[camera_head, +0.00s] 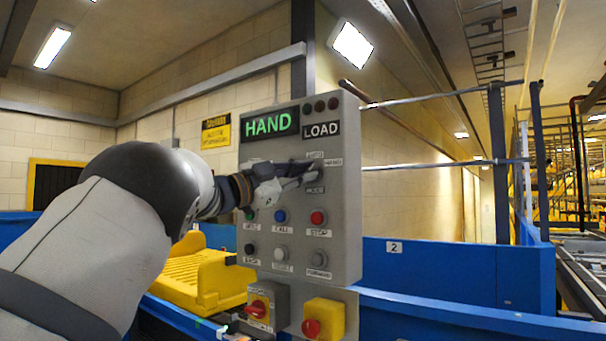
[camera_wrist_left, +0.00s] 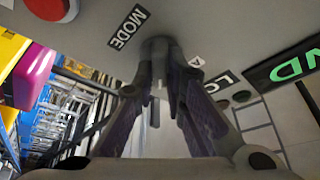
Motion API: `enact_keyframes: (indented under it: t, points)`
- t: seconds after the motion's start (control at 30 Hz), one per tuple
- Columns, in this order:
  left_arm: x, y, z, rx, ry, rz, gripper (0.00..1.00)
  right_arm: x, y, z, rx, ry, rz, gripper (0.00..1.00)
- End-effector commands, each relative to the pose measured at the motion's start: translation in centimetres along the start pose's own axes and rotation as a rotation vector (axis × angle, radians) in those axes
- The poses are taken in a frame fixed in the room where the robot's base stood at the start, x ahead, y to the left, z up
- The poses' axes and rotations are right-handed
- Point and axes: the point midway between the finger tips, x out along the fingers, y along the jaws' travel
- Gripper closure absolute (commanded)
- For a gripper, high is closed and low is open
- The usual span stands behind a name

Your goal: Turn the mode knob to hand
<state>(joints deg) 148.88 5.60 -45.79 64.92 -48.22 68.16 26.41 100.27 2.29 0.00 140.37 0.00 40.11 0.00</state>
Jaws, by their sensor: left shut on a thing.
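The grey control panel (camera_head: 348,225) stands in front of me. Its green display (camera_head: 269,124) reads HAND. The mode knob (camera_wrist_left: 157,46) is dark and round in the left wrist view, beside the MODE label (camera_wrist_left: 128,27). In the head view it is largely hidden by my fingers, above the MODE label (camera_head: 314,190). My left gripper (camera_head: 310,170) reaches in from the left and is shut on the knob, with a finger on either side of it in the left wrist view (camera_wrist_left: 162,80). My right gripper is not in view.
Below the knob are a blue button (camera_head: 280,215), a red STOP button (camera_head: 318,217) and several others. Yellow boxes with red knobs (camera_head: 323,318) hang under the panel. A yellow tray (camera_head: 195,272) lies at left. Blue conveyor walls (camera_head: 450,270) run behind the panel.

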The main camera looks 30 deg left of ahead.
Motion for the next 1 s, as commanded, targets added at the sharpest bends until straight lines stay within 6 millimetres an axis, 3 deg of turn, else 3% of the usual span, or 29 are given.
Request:
enact_keyframes:
  t: [0.4,1.0]
  points:
    - [0.0,-0.13,-0.03,0.175,0.0,0.072,1.0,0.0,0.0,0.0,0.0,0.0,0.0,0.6]
    - [0.01,-0.11,0.0,0.206,-0.001,0.084,1.0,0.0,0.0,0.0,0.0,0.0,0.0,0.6]
